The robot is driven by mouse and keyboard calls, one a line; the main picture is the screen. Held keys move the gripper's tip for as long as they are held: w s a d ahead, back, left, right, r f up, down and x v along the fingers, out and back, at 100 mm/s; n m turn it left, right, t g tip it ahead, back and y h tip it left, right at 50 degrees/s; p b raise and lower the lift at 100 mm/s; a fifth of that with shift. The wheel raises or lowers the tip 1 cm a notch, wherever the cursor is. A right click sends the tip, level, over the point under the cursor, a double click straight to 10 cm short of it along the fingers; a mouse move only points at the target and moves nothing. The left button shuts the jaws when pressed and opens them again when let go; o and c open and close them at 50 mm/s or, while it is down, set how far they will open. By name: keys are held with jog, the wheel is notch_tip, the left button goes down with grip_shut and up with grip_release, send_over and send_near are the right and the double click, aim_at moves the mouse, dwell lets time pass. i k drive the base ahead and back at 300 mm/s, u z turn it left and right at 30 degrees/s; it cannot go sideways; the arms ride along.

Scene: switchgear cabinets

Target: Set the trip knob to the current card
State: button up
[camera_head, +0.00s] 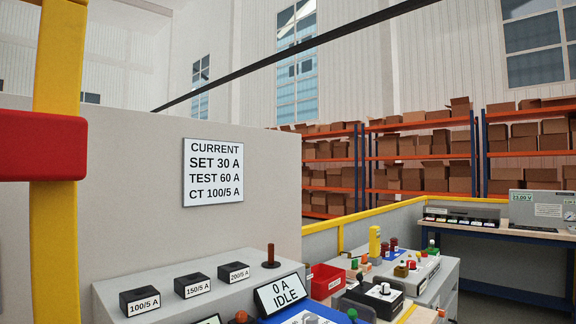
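The current card (213,172) is a white sign on a grey panel. It reads "CURRENT, SET 30 A, TEST 60 A, CT 100/5 A". A blue unit (268,321) at the bottom edge has a tilted display (280,294) reading "0 A IDLE" and a grey knob (310,319), partly cut off. To its right, a black box (358,304) has a white top plate with a small knob (385,288). I cannot tell which knob is the trip knob, and no knob setting is readable. My gripper is not in view.
Black blocks marked 100/5 A (140,301), 150/5 A (192,286) and 200/5 A (233,272) stand on a grey ledge. A red bin (327,281) is beside the display. A yellow post (55,240) stands at left. A bench (500,230) and box shelves are behind.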

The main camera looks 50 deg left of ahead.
aim_at(384, 290)
jog(key=z, duration=0.1)
jog(key=i, duration=1.5)
jog(key=u, duration=2.85)
jog(key=k, duration=0.5)
jog(key=z, duration=1.1)
jog(key=i, duration=1.15)
jog(key=u, duration=0.25)
